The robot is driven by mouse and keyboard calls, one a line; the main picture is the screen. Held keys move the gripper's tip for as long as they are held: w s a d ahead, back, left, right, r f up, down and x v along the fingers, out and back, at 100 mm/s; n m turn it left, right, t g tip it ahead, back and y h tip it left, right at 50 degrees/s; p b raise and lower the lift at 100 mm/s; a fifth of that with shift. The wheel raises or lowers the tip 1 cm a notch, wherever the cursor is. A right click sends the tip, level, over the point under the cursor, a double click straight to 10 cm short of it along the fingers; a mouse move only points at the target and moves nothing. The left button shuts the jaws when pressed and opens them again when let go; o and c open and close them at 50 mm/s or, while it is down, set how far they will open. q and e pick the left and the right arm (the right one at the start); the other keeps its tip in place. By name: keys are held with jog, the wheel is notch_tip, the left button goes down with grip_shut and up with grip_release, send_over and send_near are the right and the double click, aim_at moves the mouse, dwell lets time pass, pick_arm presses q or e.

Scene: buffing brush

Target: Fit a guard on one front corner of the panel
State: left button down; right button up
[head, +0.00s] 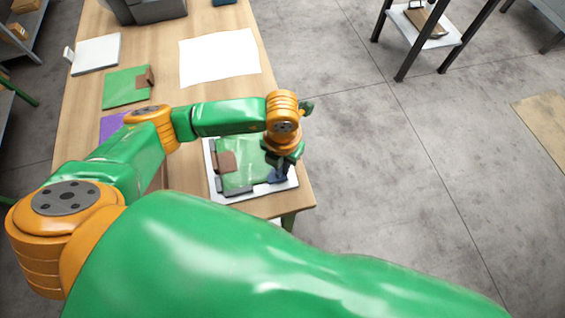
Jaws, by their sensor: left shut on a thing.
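A green panel (243,172) lies in a white tray (262,208) with dark grey blocks along its edges, at the table's near right corner. A brown piece (225,163) sits at the panel's left side. My left gripper (284,163) points down over the panel's front right corner. It is shut on a small dark blue guard (278,176), which is at or just above that corner. I cannot tell whether the guard touches the panel. The gripper hides part of the panel's right side. My right gripper is not in view.
On the wooden table are another green panel (122,90) with a brown corner piece, a white sheet (220,54), a white flat box (97,54) and a purple item (111,127). A grey machine (147,10) stands at the far end. The table's right edge is close to the tray.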

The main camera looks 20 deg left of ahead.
pick_arm(q)
jog(key=shift+a, duration=0.2)
jog(key=shift+c, duration=1.8)
grip_release()
notch_tip(320, 180, up, 7)
jog(key=p, duration=0.5)
